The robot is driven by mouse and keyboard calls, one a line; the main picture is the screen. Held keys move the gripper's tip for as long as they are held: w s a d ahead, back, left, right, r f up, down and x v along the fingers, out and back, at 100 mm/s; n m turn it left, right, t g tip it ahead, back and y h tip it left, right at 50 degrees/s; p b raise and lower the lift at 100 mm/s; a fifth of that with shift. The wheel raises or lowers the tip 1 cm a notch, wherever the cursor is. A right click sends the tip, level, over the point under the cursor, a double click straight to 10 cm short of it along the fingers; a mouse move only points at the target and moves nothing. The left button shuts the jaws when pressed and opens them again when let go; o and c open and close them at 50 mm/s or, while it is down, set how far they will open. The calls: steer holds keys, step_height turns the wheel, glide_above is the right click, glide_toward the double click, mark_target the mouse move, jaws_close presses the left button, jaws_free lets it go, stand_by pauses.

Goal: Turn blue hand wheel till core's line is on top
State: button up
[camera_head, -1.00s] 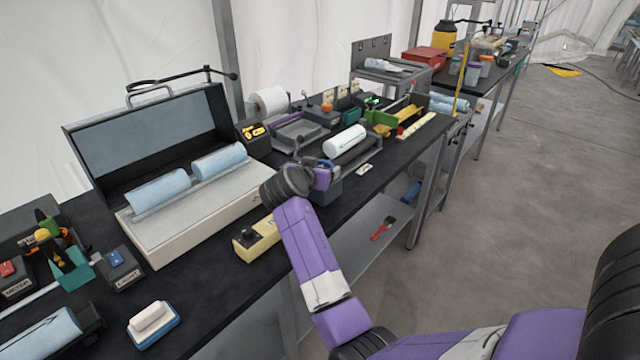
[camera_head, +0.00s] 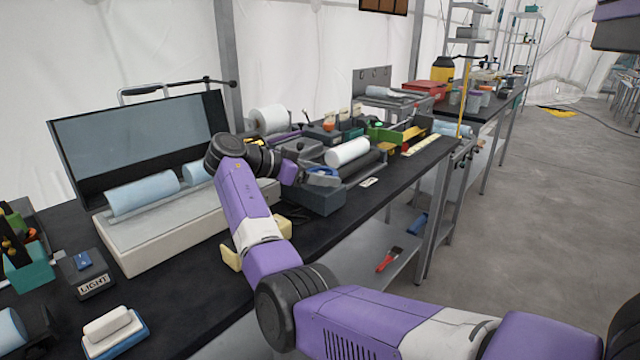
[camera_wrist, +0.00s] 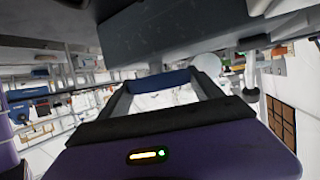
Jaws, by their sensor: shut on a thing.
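The blue hand wheel (camera_head: 322,172) shows as a small blue patch at the near end of a dark grey box. My gripper (camera_head: 304,173) is at its left side, with its fingertips mostly hidden in the head view. In the wrist view, the dark fingers of my gripper (camera_wrist: 163,84) reach forward, and a dark blue band (camera_wrist: 163,78) lies across between their tips; I take it for the wheel's rim. The gripper is shut on it. A white roll (camera_head: 348,152), likely the core, lies just behind the wheel; I see no line on it.
A large case with light blue rolls (camera_head: 148,194) stands left of my arm. A block labelled LIGHT (camera_head: 88,272) and a white-and-blue block (camera_head: 113,330) lie at the front left. Racks and tools crowd the bench behind. Open floor (camera_head: 550,220) is at the right.

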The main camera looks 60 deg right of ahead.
steer(key=shift+f+y, duration=0.2)
steer(key=shift+y, duration=0.1)
steer(key=o, duration=1.4)
steer(key=shift+r, duration=0.15)
steer(key=v, duration=0.7)
steer(key=shift+w+a, duration=0.2)
steer(key=shift+w, duration=0.1)
